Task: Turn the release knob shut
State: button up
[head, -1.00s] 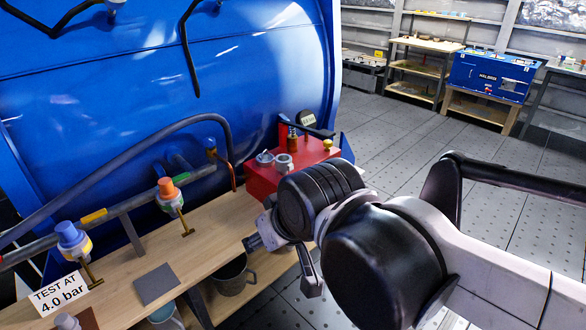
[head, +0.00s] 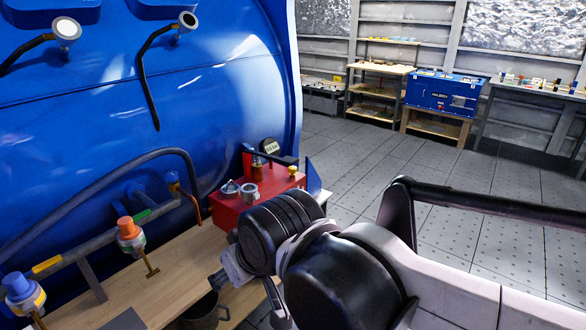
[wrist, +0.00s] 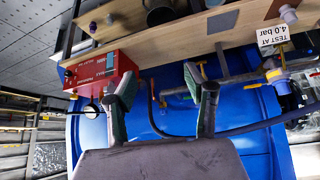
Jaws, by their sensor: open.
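The red pump box (head: 228,212) stands on the wooden bench at the foot of the blue tank. A small brass-yellow knob (head: 292,170) sits at its right end. Two grey round fittings (head: 249,192) sit on its left part. Which of these is the release knob I cannot tell. The red box also shows in the wrist view (wrist: 103,74), with white lettering, left of my fingers. My gripper (wrist: 163,100) is open and empty, its green-and-grey fingers wide apart.
The bench (head: 165,268) carries pipework with an orange-capped valve (head: 130,232) and a blue-capped valve (head: 22,292). The blue tank (head: 220,100) rises behind. A dark bucket (head: 203,315) is below the bench edge. The tiled floor to the right is clear up to the far shelves.

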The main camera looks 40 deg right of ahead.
jog(key=w+d+r+m+g, duration=0.1)
jog(key=w+d+r, duration=0.3)
jog(key=w+r, duration=0.3)
jog(key=w+d+r+m+g, duration=0.1)
jog(key=w+d+r+m, duration=0.15)
jog(key=w+r, duration=0.5)
jog(key=w+d+r+m+g+h, duration=0.1)
jog(key=w+d+r+m+g, duration=0.1)
jog(key=w+d, duration=1.3)
jog(key=m+g+y, duration=0.1)
jog(key=m+g, duration=0.2)
jog(key=m, duration=0.1)
send_over(293, 167)
notch_tip(293, 167, down, 17)
notch_tip(293, 167, down, 13)
jog(key=b, duration=0.3)
jog(key=shift+a+f, duration=0.1)
jog(key=shift+f, duration=0.1)
